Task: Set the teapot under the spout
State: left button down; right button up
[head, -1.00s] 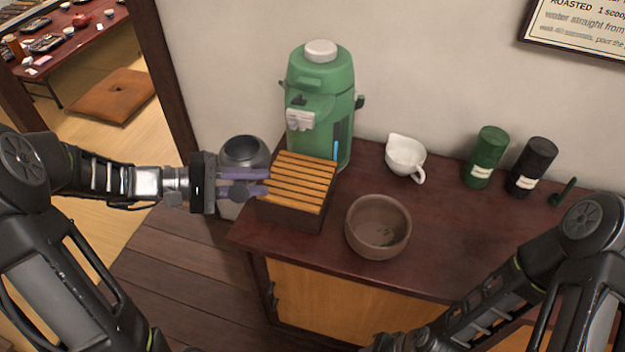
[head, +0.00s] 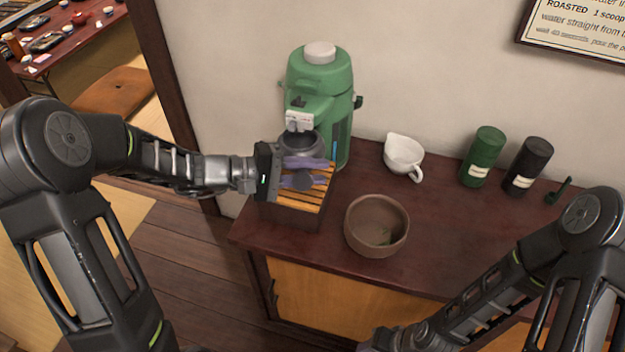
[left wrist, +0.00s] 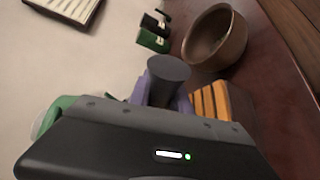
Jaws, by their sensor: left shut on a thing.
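The dark grey teapot (head: 299,143) is over the slatted wooden stand (head: 306,206), its open top just below the spout (head: 299,121) of the green dispenser (head: 318,82). I cannot tell whether its base touches the slats. My left gripper (head: 308,173) is shut on the teapot's side handle, coming from the left, and hides part of the teapot and stand. In the left wrist view the grey handle (left wrist: 168,72) stands between the purple fingers, with the orange slats (left wrist: 209,101) beside it. Only a sliver of my right gripper shows at the bottom edge.
A brown bowl (head: 376,226) with some leaves inside sits right of the stand. A white pitcher (head: 403,155), a green canister (head: 482,157), a black canister (head: 528,165) and a dark scoop (head: 559,190) stand along the back. The counter's right front is clear.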

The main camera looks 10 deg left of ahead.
pick_arm(q)
jog(key=shift+a+f, duration=0.1)
jog(key=shift+f, duration=1.55)
jog(key=shift+f, duration=0.2)
jog(key=c, duration=1.2)
grip_release()
jog(key=shift+r, duration=0.1)
jog(key=shift+r, duration=0.2)
jog(key=b+v, duration=0.1)
jog(key=v, duration=1.1)
jog(key=shift+s+f, duration=0.15)
jog(key=shift+f, duration=0.05)
